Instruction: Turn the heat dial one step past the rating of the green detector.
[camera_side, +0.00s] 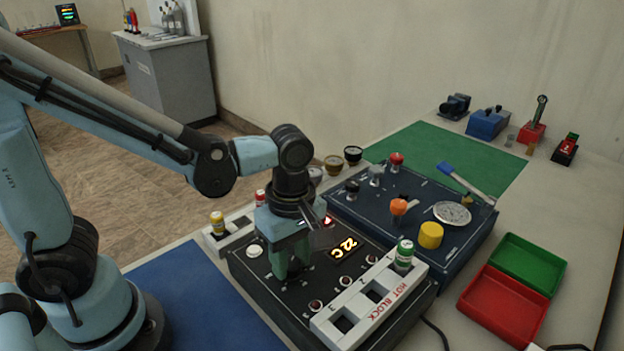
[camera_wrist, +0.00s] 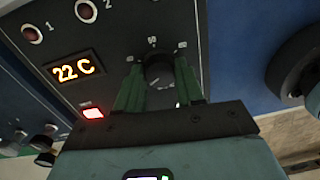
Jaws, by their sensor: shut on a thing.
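My gripper (camera_side: 288,268) points down at the left part of the black hot block unit (camera_side: 262,288). In the wrist view its green fingers (camera_wrist: 158,88) are shut on the dark heat dial (camera_wrist: 159,70), one on each side. Small pale scale marks surround the dial, too small to read surely. The display (camera_wrist: 77,69) reads 22 C, and it also shows in the side view (camera_side: 343,249). The green-capped detector (camera_side: 404,254) stands upright in the far end slot of the white hot block (camera_side: 362,309). Its rating is not readable.
A yellow-capped detector (camera_side: 217,221) and a red-capped one (camera_side: 260,198) stand behind my gripper. A red lit switch (camera_wrist: 92,112) is near the display. A dark blue panel (camera_side: 375,216) with knobs adjoins the unit. Red (camera_side: 503,303) and green (camera_side: 528,264) trays lie at right.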

